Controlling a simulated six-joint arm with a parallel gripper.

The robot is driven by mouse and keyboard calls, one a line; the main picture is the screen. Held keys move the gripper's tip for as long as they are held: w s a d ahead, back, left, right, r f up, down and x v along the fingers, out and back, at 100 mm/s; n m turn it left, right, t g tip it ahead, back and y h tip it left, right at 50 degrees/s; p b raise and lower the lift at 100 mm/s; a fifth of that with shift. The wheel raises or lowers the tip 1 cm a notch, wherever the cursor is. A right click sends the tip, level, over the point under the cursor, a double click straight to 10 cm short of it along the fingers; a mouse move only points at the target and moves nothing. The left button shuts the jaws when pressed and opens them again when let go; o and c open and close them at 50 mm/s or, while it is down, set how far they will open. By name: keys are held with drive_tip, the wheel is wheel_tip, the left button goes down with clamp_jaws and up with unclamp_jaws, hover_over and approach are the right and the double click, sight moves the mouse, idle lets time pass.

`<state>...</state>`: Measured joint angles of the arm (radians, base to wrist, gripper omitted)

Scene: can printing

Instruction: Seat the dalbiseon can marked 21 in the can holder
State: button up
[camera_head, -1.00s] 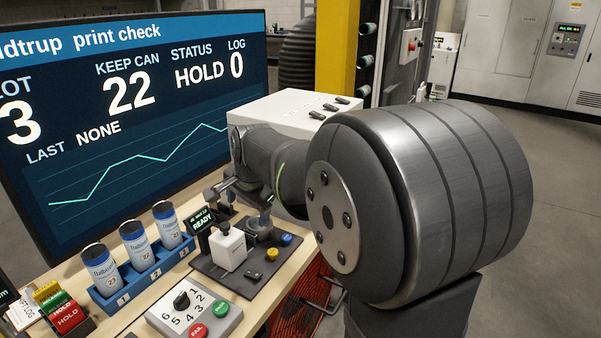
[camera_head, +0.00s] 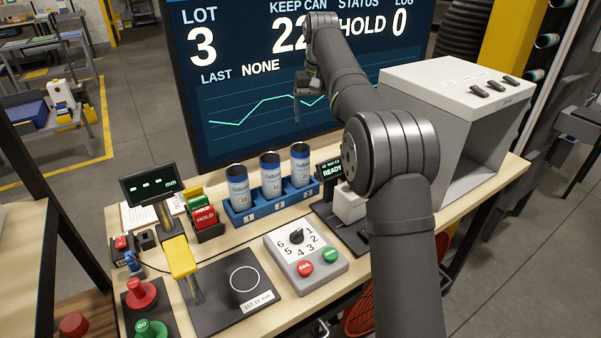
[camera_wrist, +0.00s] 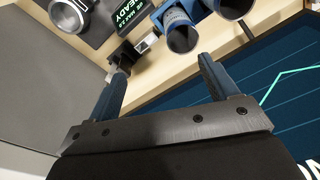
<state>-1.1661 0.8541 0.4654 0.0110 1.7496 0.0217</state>
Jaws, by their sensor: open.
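Three white-and-blue cans stand upright in the numbered blue rack (camera_head: 267,212): the left can (camera_head: 238,188), middle can (camera_head: 271,176) and right can (camera_head: 300,165). Their printed numbers are too small to read surely now, so I cannot tell which is 21. Two cans show in the wrist view, one (camera_wrist: 183,38) beyond my right finger. A round metal holder (camera_wrist: 72,14), likely the can holder, shows at top left there; my arm hides it in the head view. My gripper (camera_wrist: 163,66) is open and empty, raised above and behind the cans, before the monitor (camera_head: 235,110).
A small READY display (camera_head: 331,170) and white block (camera_head: 348,203) stand right of the rack. A dial box (camera_head: 305,252) with red and green buttons is in front. A gauge plate (camera_head: 232,290) lies left. A white open-fronted box (camera_head: 455,110) stands at right.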

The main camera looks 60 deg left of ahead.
drive_tip(key=s+a+n, duration=0.2)
drive_tip(key=s+n, duration=0.1)
approach(300, 162)
drive_tip(key=shift+h, duration=0.4)
drive_tip(key=f, duration=0.2)
drive_tip(key=w+a+f, duration=0.1)
drive_tip(key=f, duration=0.1)
drive_tip(key=a+f, duration=0.1)
drive_tip(key=f, duration=0.1)
drive_tip(key=shift+w+a+f, duration=0.1)
drive_tip(key=shift+w+f, duration=0.25)
drive_tip(key=shift+f, duration=0.05)
drive_tip(key=shift+a+f, duration=0.2)
drive_tip(key=shift+f, duration=1.1)
drive_tip(key=shift+a+f, duration=0.25)
drive_tip(key=shift+f, duration=1.05)
drive_tip(key=c, duration=1)
